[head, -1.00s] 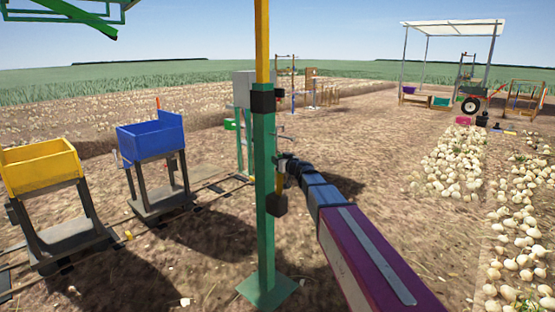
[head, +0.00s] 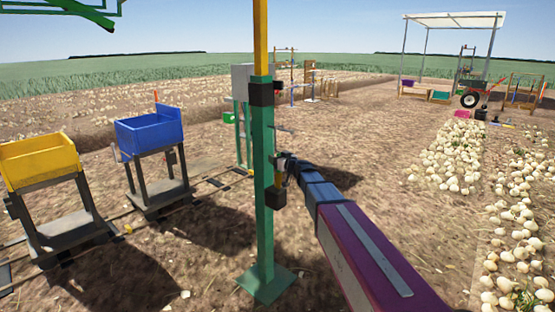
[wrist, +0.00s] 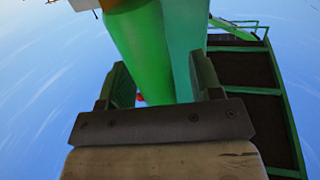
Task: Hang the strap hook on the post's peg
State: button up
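The post (head: 264,225) stands upright in front of me, a green tube on a square green foot with a yellow pole above. A thin dark rod (head: 284,128) shows at its right side; I cannot tell if it is the peg. My gripper (head: 281,165) is at the post's right side, about mid-height. A short yellow piece (head: 278,180) and a black block (head: 275,198) show just below it; I cannot tell if they are the strap hook. In the wrist view, my fingers (wrist: 162,85) stand apart on either side of green surfaces. Any hold is hidden.
A yellow bin (head: 40,163) and a blue bin (head: 150,132) stand on carts at the left. A green frame (head: 65,8) hangs overhead. Onion rows (head: 460,155) lie at the right. A canopy (head: 455,20) stands far back. Bare soil surrounds the post.

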jog(key=v, duration=1)
jog(key=s+d+f+m+g+h, duration=0.1)
jog(key=s+d+f+g+h, duration=0.15)
jog(key=s+f+g, duration=0.45)
jog(key=s+d+f+m+g+h, duration=0.1)
jog(key=s+d+f+g+h, duration=0.15)
jog(key=s+f, duration=0.7)
jog(key=s+d+f+m+g+h, duration=0.4)
jog(key=s+d+f, duration=0.6)
jog(key=d, duration=0.3)
jog(key=shift+s+d+m+h, duration=0.2)
jog(key=shift+s+m+h, duration=0.35)
jog(key=shift+m+h, duration=0.5)
jog(key=shift+f+g, duration=0.15)
jog(key=shift+g, duration=0.1)
